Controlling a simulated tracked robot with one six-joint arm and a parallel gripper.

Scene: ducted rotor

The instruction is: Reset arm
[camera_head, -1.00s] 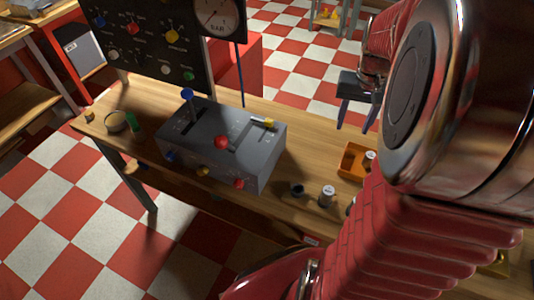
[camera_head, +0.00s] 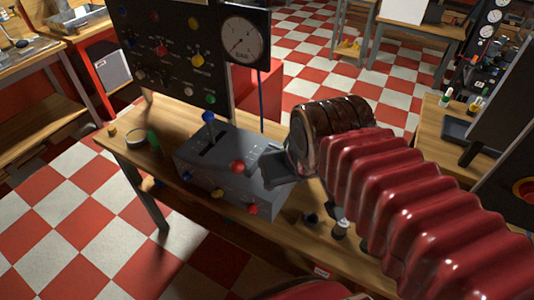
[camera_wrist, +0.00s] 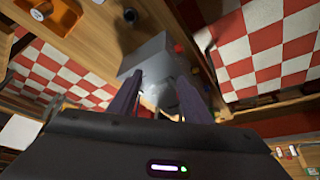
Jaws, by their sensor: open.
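My arm, with red bellows, comes in from the right in the head view. My gripper (camera_head: 272,166) is over the right end of the grey control box (camera_head: 225,150) and hides part of it. In the wrist view my gripper (camera_wrist: 157,98) has its two dark fingers apart, with no object held between them. The control box (camera_wrist: 150,55) lies beyond the fingertips there. I cannot tell whether the fingers touch it. Its blue-topped lever (camera_head: 208,117) and red ball knob (camera_head: 237,167) show in the head view.
The box stands on a wooden bench (camera_head: 125,160). Behind it rise a dark switch panel (camera_head: 165,55) and a round gauge (camera_head: 243,40). Small cylinders (camera_head: 340,229) stand near the front edge. An orange tray (camera_wrist: 62,12) shows in the wrist view. Checkered floor lies around.

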